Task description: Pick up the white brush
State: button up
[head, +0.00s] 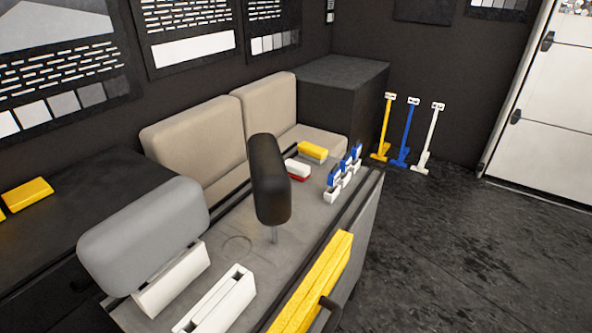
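A small white block with a red underside (298,169), which looks like the white brush, lies on the grey worktop (235,222). It sits just right of the black headrest (269,178), which hides part of its left side. A similar yellow block with a grey underside (312,151) lies just behind it. My gripper is not in view.
Several blue-and-white bottles (333,187) stand in a row right of the brush. A grey headrest (145,235), white slotted holders (215,303) and a long yellow piece (318,280) are nearer. Long-handled tools (431,140) lean at the back wall. Floor on the right is clear.

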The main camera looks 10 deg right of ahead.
aim_at(298, 171)
jog(key=i+l+u, duration=0.1)
jog(key=i+l, duration=0.6)
jog(key=l, duration=0.25)
jog(key=i+l+u, duration=0.15)
jog(key=i+l, duration=0.2)
jog(key=l, duration=0.1)
